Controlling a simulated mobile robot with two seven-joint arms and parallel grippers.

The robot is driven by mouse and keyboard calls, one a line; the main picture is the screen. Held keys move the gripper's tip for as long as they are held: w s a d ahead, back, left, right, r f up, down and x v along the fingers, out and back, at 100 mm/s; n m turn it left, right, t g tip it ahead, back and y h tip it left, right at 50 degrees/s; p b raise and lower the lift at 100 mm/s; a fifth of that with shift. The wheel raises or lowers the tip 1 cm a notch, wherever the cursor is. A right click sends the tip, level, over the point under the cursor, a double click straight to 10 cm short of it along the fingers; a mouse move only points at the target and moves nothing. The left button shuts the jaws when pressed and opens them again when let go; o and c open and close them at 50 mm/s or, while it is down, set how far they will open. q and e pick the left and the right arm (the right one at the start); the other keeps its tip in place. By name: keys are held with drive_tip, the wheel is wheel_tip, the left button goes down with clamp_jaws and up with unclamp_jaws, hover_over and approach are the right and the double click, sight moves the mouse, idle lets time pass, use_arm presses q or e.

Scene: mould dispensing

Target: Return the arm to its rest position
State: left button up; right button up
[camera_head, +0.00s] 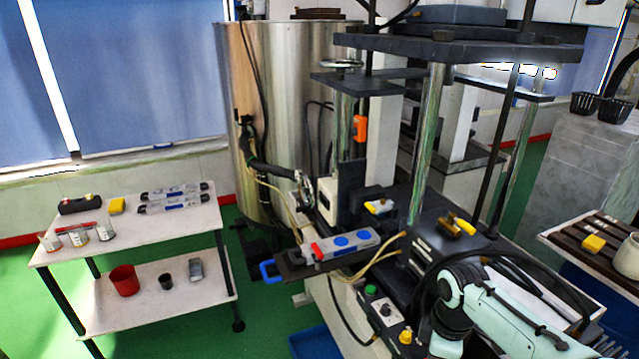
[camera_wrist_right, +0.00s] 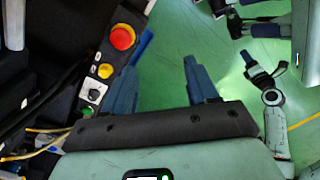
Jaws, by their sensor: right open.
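My right arm (camera_head: 495,315) reaches in at the lower right of the head view, bent beside the press machine (camera_head: 440,200). Its gripper is hidden there. In the right wrist view my right gripper (camera_wrist_right: 162,75) is open and empty, its two dark fingers apart over green floor. My left gripper does not show in the head view.
The press base with a red button (camera_wrist_right: 122,37) is close left of the right gripper. A blue-handled mould (camera_head: 345,247) sits at the press front. A white two-level cart (camera_head: 150,235) stands left. A slatted rack (camera_head: 600,250) is right. Green floor (camera_head: 265,320) is clear between.

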drive_tip(key=s+a+f+m+g+y, duration=0.1)
drive_tip(key=a+f+m, duration=0.2)
drive_tip(key=f, duration=0.9)
drive_tip(key=s+a+f+m+y, duration=0.1)
drive_tip(key=a+f+m, duration=0.15)
drive_tip(key=f, duration=0.85)
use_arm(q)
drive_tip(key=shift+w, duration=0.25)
use_arm(e)
drive_tip(key=s+a+f+m+y, duration=0.1)
drive_tip(key=s+a+f+m, duration=0.1)
drive_tip(key=s+f+m, duration=0.4)
drive_tip(key=s+a+f+m, duration=0.2)
drive_tip(key=s+f+m, duration=0.4)
drive_tip(key=s+f, duration=0.6)
drive_tip(key=s, duration=0.3)
drive_tip(key=shift+a+y, duration=0.35)
drive_tip(key=shift+y, duration=0.05)
drive_tip(key=shift+c, duration=0.2)
